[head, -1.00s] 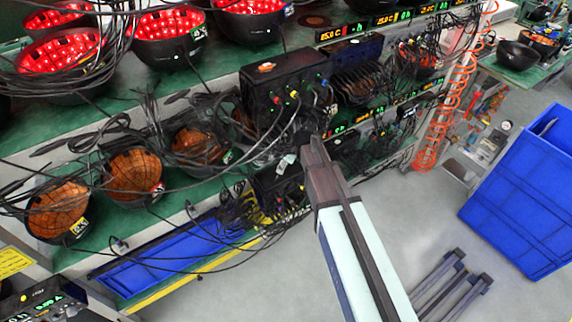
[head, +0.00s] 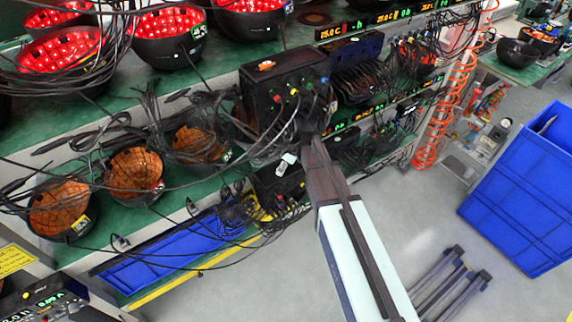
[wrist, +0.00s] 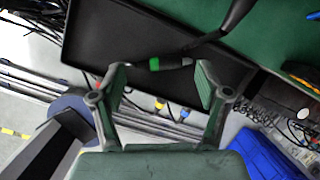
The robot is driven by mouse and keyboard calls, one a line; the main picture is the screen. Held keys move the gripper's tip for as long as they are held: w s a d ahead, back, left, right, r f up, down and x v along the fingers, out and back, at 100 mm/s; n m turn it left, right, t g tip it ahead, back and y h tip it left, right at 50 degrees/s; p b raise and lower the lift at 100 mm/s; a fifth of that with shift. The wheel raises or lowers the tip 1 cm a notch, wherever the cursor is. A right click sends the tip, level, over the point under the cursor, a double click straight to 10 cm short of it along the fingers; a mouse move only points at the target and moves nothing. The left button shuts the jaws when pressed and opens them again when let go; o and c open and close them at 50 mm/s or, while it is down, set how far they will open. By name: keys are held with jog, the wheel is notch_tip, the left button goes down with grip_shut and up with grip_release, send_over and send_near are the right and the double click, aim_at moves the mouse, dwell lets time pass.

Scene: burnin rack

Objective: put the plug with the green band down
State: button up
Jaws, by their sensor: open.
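The plug with the green band (wrist: 170,63) shows in the wrist view as a short black body with a green ring at its left end. A thick black cable runs from its right end up to the top. My gripper (wrist: 158,84) is open, with one finger on each side of the plug and a visible gap at both ends. The plug lies over a black rimmed surface (wrist: 100,40); I cannot tell whether it touches it. In the head view my gripper (head: 309,138) is just below the black box (head: 285,75); the green-banded plug cannot be made out there.
Yellow-banded (wrist: 161,104) and blue-banded (wrist: 184,113) plugs are below it in the wrist view. Loose black cables crowd the shelves near the bowl-shaped lamps (head: 132,172). A blue bin (head: 525,195) stands at right. Grey floor (head: 400,225) is open beside the rack.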

jog(key=shift+b+v, duration=1)
jog(key=shift+v, duration=2.65)
jog(key=s+d+f+n+g+h, duration=0.3)
jog(key=s+d+f+n, duration=1.5)
jog(key=n, duration=0.6)
jog(key=s+f+g, duration=0.3)
jog(key=s+f, duration=0.6)
jog(key=s, duration=0.5)
jog(key=s+f+g, duration=0.3)
jog(key=s+f, duration=0.7)
jog(key=s, duration=0.4)
jog(key=shift+s+a+f+b, duration=0.3)
jog(key=shift+s+a+f, duration=0.05)
jog(key=shift+s+a, duration=0.1)
